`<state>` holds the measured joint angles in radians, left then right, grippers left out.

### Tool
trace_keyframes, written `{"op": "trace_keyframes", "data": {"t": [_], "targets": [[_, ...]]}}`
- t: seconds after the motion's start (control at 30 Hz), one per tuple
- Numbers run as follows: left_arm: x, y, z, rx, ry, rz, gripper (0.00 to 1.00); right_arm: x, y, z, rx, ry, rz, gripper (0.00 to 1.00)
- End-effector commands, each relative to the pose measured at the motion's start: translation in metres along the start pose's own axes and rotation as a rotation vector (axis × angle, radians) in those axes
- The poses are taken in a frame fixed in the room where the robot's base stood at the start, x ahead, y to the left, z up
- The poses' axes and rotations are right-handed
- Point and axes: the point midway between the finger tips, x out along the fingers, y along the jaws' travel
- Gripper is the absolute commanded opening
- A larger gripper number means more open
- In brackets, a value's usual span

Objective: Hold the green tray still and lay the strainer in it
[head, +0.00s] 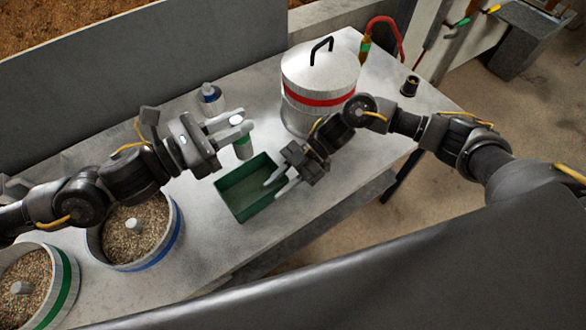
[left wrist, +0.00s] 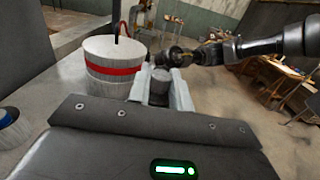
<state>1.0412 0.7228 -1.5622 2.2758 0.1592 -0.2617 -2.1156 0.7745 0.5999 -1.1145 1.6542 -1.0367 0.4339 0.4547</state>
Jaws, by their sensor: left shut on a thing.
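The green tray (head: 236,208) is an open rectangular box near the table's front edge, and it looks empty. My left gripper (head: 238,129) is shut on a small grey cylinder with a green band (head: 243,149), likely the strainer, held above the tray's back edge. In the left wrist view the cylinder (left wrist: 160,82) stands between the fingers, its lower part hidden. My right gripper (head: 273,188) is at the tray's right end, its fingers apart, one over the inside and one near the right wall. Whether they touch the tray I cannot tell.
A lidded pot with a red band (head: 318,88) stands behind the tray. A small blue-banded container (head: 211,100) stands at the back. Grain tubs with blue (head: 163,248) and green bands (head: 64,287) stand at left. A dark cup (head: 410,86) is at back right.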

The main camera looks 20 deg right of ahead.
Motion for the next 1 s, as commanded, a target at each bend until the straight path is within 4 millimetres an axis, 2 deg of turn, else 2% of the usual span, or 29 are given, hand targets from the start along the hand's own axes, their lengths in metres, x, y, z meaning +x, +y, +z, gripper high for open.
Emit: {"op": "trace_keyframes", "data": {"t": [0.1,0.2,0.57,0.8,1.0], "targets": [[0.000,0.000,0.001,0.000,-0.001,0.000,0.00,0.015,0.000,0.000,0.000,0.001,-0.001,0.28],[0.000,0.000,0.001,0.000,-0.001,0.000,0.00,0.021,0.000,0.000,0.000,0.000,0.000,0.28],[0.000,0.000,0.001,0.000,-0.001,0.000,0.00,0.026,0.000,0.000,0.001,0.000,0.001,0.28],[0.000,0.000,0.001,0.000,-0.001,0.000,0.00,0.026,0.000,0.000,0.001,0.000,0.001,0.00],[0.000,0.000,0.001,0.000,-0.001,0.000,0.00,0.026,0.000,0.000,0.001,-0.001,0.001,0.00]]}}
